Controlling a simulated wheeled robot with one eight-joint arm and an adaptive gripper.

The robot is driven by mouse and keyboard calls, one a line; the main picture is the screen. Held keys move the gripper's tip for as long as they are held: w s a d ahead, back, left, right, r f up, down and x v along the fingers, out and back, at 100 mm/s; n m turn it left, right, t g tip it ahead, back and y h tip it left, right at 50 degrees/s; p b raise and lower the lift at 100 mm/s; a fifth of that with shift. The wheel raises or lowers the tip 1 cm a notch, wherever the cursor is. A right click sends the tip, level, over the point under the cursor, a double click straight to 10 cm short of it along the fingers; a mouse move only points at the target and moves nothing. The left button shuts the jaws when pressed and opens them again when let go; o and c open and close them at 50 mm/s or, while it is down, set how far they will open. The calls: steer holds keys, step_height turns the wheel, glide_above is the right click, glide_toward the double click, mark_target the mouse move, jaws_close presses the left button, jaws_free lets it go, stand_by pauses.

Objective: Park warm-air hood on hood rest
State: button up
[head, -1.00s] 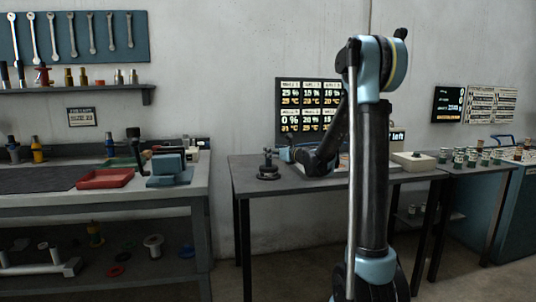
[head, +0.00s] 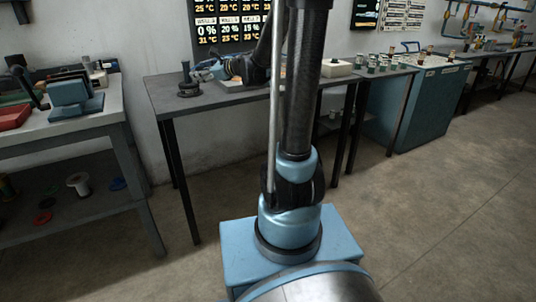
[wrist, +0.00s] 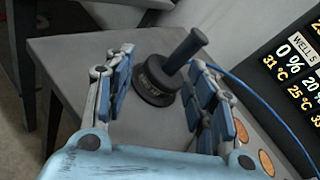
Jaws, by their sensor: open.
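A black round piece with a lettered collar and an upright post (wrist: 187,50) stands on the grey table, also visible in the head view (head: 187,88). Its lettering is too blurred to read, and I cannot tell whether it is the warm-air hood or the hood rest. My gripper (wrist: 163,70) is open and empty. In the wrist view its blue-padded fingers lie on either side of the black piece, and I see no clear contact.
The grey table (head: 165,100) has bare top at its left end. Copper-coloured discs (wrist: 267,162) and a blue cable (wrist: 250,88) lie right of my gripper. A wall display (head: 222,28) stands behind. A workbench (head: 75,125) is at left, with a floor gap between.

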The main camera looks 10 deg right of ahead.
steer(key=s+d+f+n+g+h, duration=0.2)
steer(key=s+d+f+n, duration=0.4)
steer(key=s, duration=0.7)
steer(key=s+d+f+n+g+h, duration=0.3)
steer(key=s+d+f+n+h, duration=0.2)
steer(key=s, duration=0.8)
steer(key=s+d+f+n+g+h, duration=0.3)
steer(key=s+d+f+n+h, duration=0.1)
steer(key=s+d+f+n, duration=0.5)
steer(key=s+n, duration=0.2)
steer(key=s, duration=0.1)
steer(key=shift+s+f+n, duration=0.3)
steer(key=shift+s+f, duration=0.05)
steer(key=shift+s, duration=0.05)
